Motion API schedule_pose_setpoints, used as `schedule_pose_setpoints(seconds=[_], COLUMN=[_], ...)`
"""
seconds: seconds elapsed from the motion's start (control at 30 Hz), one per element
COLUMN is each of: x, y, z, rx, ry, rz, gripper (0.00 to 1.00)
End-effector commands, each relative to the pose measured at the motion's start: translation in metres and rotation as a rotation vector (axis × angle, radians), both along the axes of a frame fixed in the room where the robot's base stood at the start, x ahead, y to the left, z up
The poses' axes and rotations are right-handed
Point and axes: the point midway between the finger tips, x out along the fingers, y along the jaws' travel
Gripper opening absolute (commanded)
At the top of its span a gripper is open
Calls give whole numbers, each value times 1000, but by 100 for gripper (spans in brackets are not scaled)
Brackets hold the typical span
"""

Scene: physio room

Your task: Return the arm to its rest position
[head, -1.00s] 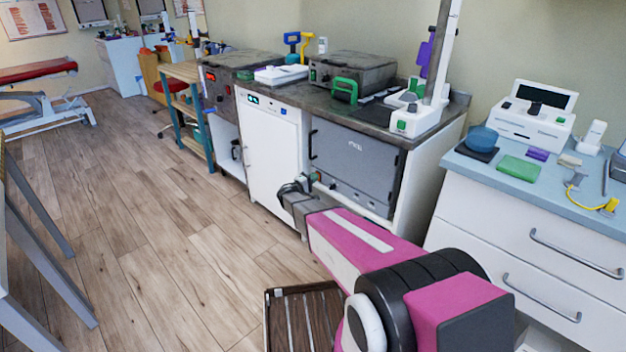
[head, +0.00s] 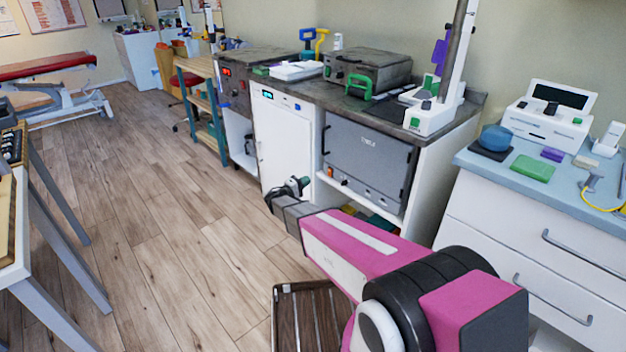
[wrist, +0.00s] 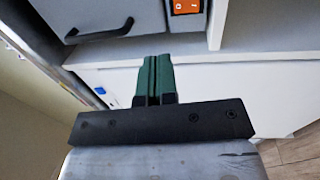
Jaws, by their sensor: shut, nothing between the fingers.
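My pink and grey arm reaches forward from the lower right of the head view. My gripper (head: 299,184) is at its far end, in front of the white and grey cabinets and clear of them as far as I can tell. In the wrist view my gripper (wrist: 154,80) shows two green fingers pressed together, with nothing between them. A white panel lies behind the fingers in that view, and a grey door with a dark handle (wrist: 99,31) shows at the upper left.
A grey-fronted unit (head: 366,165) and a white cabinet (head: 281,140) stand under a dark worktop. A blue-topped drawer unit (head: 540,190) is at right. A slatted wooden rack (head: 308,318) is low beside my arm. A table edge is at left. The floor (head: 160,230) between is open.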

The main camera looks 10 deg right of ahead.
Motion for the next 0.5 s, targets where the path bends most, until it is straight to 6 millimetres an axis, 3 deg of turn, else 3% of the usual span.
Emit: schedule_pose_setpoints(seconds=[0.5], x=[-7], y=[9], z=[2], rx=[0], ry=[0], rz=[-2], gripper=[0])
